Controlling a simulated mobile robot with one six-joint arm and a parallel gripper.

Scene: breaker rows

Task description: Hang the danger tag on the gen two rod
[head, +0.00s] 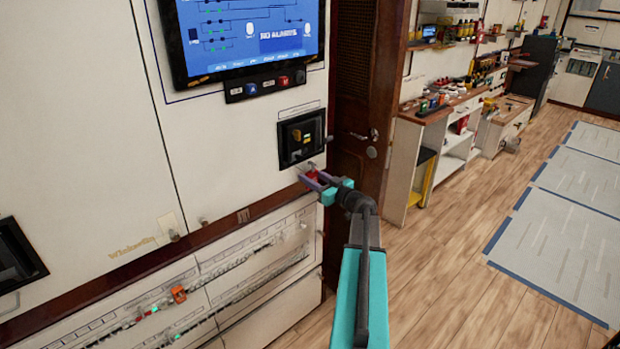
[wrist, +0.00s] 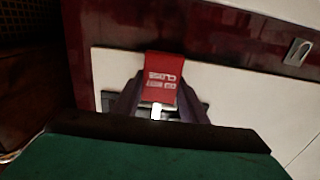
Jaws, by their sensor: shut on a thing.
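The danger tag (wrist: 163,78) is red with white lettering that reads upside down in the wrist view. My gripper (wrist: 160,108) is shut on it, with a dark finger on each side. In the head view, my gripper (head: 314,178) holds the red tag (head: 312,174) just below a black recessed box with a yellow part, close to the panel. I cannot tell whether the tag touches anything there. Small metal fittings stick out along the dark red rail, one of them (head: 203,221) left of my gripper. I cannot tell which is the gen two rod; no label is readable.
The black recessed box (head: 301,137) is set in the white panel under a screen (head: 245,35). Breaker rows (head: 225,270) run below the rail, with an orange piece (head: 179,294) on one. A dark louvred door (head: 352,110) stands right of the panel.

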